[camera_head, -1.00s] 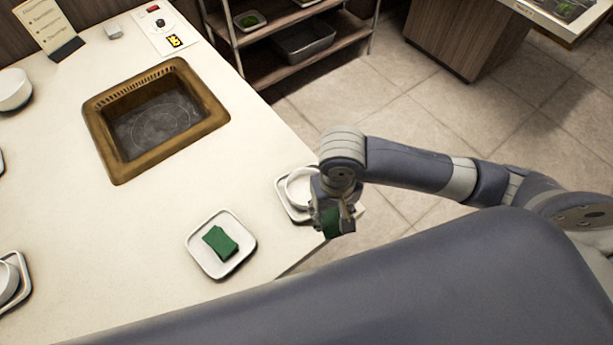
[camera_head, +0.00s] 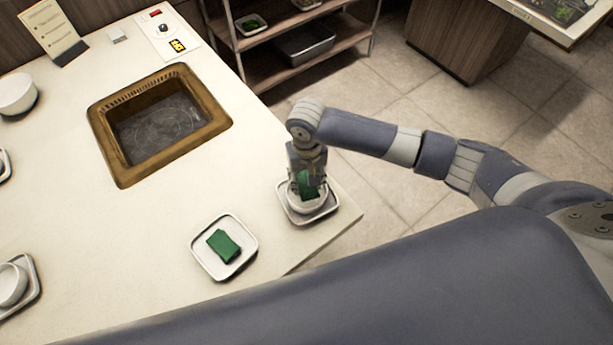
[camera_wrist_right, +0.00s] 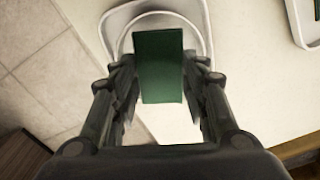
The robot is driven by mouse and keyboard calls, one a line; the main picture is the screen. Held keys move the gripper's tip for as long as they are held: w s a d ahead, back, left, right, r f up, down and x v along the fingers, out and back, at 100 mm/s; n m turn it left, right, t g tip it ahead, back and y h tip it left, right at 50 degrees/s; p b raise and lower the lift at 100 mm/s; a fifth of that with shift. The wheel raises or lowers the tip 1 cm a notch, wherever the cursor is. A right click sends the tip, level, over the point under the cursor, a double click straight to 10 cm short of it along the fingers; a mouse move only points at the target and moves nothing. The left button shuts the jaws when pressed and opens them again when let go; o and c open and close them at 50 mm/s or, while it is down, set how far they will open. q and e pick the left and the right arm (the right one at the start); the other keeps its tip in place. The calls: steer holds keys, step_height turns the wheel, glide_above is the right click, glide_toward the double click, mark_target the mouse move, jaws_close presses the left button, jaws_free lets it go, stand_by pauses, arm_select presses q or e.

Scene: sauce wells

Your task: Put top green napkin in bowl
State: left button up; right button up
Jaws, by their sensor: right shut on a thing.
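My right gripper (camera_head: 306,182) points down over the white bowl (camera_head: 296,203), which stands on a square white tray (camera_head: 326,210) near the table's right corner. It is shut on a green napkin (camera_head: 307,186). In the right wrist view the napkin (camera_wrist_right: 160,66) is between the fingers (camera_wrist_right: 158,95), over the bowl (camera_wrist_right: 198,48); whether it touches the bowl I cannot tell. Another green napkin (camera_head: 223,245) lies on a square white plate (camera_head: 208,262) to the left. My left gripper is not in view.
A brown-framed cooktop well (camera_head: 108,158) is set in the white table (camera_head: 60,210). Other white bowls (camera_head: 17,94) stand at the left edge. A shelf (camera_head: 275,65) stands behind. The table between the well and the plate is clear.

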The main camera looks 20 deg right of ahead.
mark_target(306, 183)
steer(key=shift+f, duration=0.15)
steer(key=shift+f, duration=0.15)
steer(key=shift+f, duration=0.45)
steer(key=o, duration=0.8)
steer(key=shift+c, duration=0.2)
step_height(306, 183, up, 13)
steer(key=b, duration=0.1)
steer(key=shift+r, duration=0.15)
